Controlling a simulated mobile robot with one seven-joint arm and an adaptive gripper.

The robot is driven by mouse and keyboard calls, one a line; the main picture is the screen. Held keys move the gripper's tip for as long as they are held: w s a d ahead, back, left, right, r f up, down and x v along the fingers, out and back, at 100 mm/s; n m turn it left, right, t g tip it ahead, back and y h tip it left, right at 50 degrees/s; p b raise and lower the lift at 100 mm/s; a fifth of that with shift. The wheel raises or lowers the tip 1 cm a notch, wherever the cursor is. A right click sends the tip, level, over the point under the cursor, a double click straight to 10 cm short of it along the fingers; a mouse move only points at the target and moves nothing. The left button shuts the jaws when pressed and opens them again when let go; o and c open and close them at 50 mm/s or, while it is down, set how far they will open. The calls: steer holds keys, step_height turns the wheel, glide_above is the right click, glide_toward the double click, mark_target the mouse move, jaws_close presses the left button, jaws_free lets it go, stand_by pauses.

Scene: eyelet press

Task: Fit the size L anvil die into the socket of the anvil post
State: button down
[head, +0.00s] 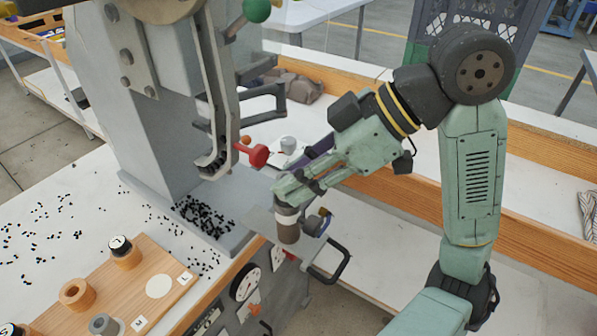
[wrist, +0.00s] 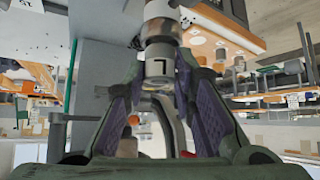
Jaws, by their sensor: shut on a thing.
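My gripper (head: 287,187) is at the anvil post (head: 288,231), a short brown and grey cylinder in front of the press. In the wrist view the gripper (wrist: 160,75) is shut on the grey size L anvil die (wrist: 158,69), whose dark mark reads like an upside-down L. The brown-banded post (wrist: 162,28) lies directly beyond the die, in line with it. In the head view the fingers mostly hide the die. The socket is hidden, and I cannot tell whether the die is inside it or only close above it.
The grey press (head: 160,110) stands left of my gripper, with a red knob (head: 258,155) close behind it. Black eyelets (head: 205,216) lie scattered on the press base and bench. A wooden board (head: 135,295) at lower left holds several parts and an empty white circle.

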steer(key=shift+f+b, duration=0.35)
steer(key=shift+f, duration=0.1)
stand_by(0.4)
steer(key=shift+r, duration=0.2)
steer(key=shift+r+p, duration=0.65)
steer(key=shift+p, duration=0.05)
steer(key=shift+s, duration=0.1)
stand_by(0.8)
steer(key=shift+f+b, duration=0.6)
steer(key=shift+f, duration=0.25)
stand_by(2.2)
steer(key=shift+r, duration=0.1)
steer(key=shift+r+p, duration=0.7)
steer(key=shift+r, duration=0.05)
stand_by(0.6)
steer(key=shift+f, duration=0.3)
stand_by(0.5)
